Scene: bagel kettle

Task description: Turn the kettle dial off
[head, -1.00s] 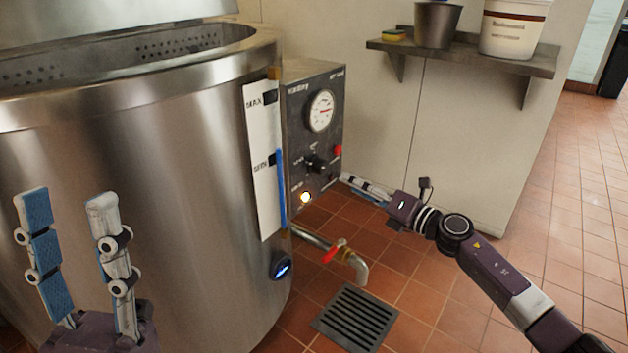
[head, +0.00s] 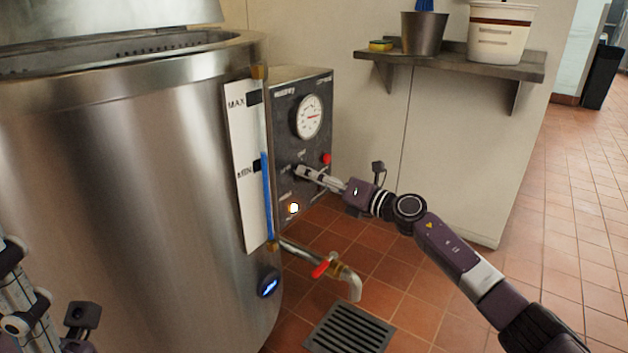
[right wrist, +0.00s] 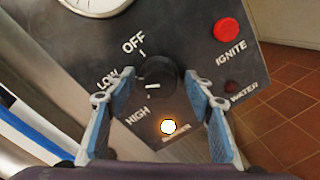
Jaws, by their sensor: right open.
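The black kettle dial (right wrist: 158,78) is on the dark control panel (head: 285,110), with OFF, LOW and HIGH printed around it. Its white mark lies on its lower-left part, on the LOW and HIGH side, away from OFF. My right gripper (right wrist: 159,76) is open, one blue-padded finger on each side of the dial. I cannot tell if the fingers touch it. In the head view the right gripper (head: 302,172) covers most of the dial. My left gripper (head: 22,292) is partly cut off at the lower left, beside the kettle (head: 130,180).
A lit lamp (right wrist: 168,127) is below the dial. A red IGNITE button (right wrist: 227,30) is to its right, and a gauge (head: 308,116) above. A red-handled tap (head: 325,266) sticks out below the panel. A shelf (head: 450,64) holds a bucket and a tub.

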